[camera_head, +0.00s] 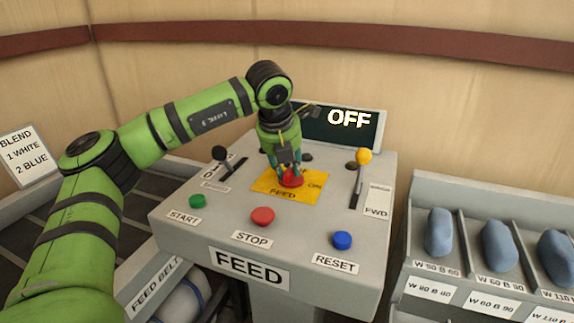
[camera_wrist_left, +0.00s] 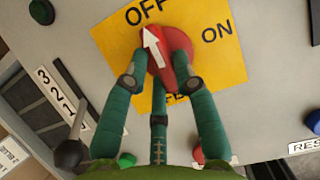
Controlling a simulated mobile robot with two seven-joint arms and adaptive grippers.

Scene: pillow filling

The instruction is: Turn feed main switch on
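The feed main switch is a red knob (camera_head: 291,178) on a yellow plate (camera_head: 265,187) marked OFF, ON and FEED, on the grey FEED console. In the left wrist view the knob (camera_wrist_left: 166,45) has a raised bar with a white arrow that points to OFF; ON is to its right. My left gripper (camera_head: 287,168) is above the knob, pointing down. Its teal fingers (camera_wrist_left: 160,68) close in around the raised bar and appear to touch it. The display (camera_head: 345,128) behind reads OFF. My right gripper is not in view.
The console has a green START button (camera_head: 197,201), a red STOP button (camera_head: 262,216) and a blue RESET button (camera_head: 342,240). A black lever (camera_head: 221,154) is left of the plate and a yellow-knobbed lever (camera_head: 363,157) right. A rack (camera_head: 484,190) with blue items stands at right.

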